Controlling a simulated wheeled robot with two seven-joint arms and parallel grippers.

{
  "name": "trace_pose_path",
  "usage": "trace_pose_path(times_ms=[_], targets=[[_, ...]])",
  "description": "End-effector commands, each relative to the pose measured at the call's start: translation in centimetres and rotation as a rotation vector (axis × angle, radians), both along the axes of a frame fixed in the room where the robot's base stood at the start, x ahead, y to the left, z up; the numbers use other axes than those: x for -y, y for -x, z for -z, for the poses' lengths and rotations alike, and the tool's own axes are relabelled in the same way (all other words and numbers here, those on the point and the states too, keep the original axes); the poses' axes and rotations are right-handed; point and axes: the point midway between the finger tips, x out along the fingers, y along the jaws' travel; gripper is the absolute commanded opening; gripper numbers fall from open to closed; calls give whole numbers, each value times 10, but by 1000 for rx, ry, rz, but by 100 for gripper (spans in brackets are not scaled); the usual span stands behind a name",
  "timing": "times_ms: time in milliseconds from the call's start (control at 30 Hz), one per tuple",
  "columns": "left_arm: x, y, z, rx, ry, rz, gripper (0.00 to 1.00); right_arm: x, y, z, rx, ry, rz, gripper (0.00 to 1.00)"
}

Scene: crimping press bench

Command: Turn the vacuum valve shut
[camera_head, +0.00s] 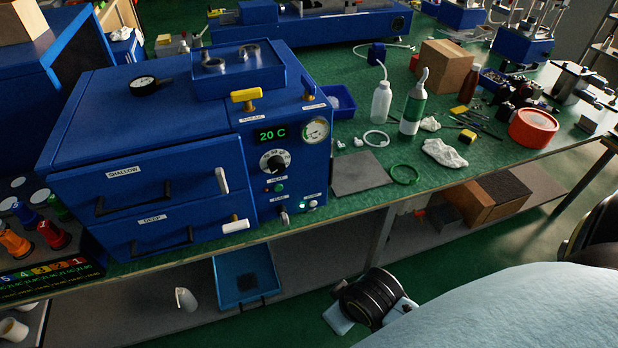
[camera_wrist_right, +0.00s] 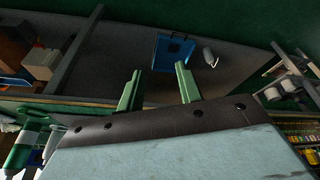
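The blue oven-like machine (camera_head: 150,150) stands on the green bench. A yellow lever handle (camera_head: 246,96) lies crosswise on its upper front, above a small label too blurred to read. I cannot tell from the labels which is the vacuum valve. A round gauge (camera_head: 316,129) is below them. My right gripper (camera_wrist_right: 158,84) is open and empty in the wrist view, its green fingers apart, away from the machine's handles. My left gripper is not in view.
Two drawers with black handles and white latches (camera_head: 235,226) fill the machine's front.

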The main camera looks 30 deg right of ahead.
Motion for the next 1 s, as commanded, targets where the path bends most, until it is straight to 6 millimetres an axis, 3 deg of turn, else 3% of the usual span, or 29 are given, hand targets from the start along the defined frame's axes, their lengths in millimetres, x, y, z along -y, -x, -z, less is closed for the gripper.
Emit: trace_pose_path(times_ms=[67, 367, 500, 600, 700, 800, 900, 1000], targets=[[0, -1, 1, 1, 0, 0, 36, 2, -19, -34, 87, 17, -2, 35], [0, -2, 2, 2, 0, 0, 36, 4, -158, -191, 776, 149, -54, 35], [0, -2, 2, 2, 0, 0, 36, -12, -206, -272, 1130, 206, -149, 35], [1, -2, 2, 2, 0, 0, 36, -37, -229, -338, 1417, 252, -278, 35], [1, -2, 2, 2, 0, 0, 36, -71, -235, -402, 1701, 303, -474, 35], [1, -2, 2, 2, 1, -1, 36, -111, -227, -447, 1937, 359, -734, 35], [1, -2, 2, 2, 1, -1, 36, -148, -212, -469, 2096, 428, -1055, 35], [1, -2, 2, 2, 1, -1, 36, -174, -201, -470, 2151, 517, -1423, 35]])
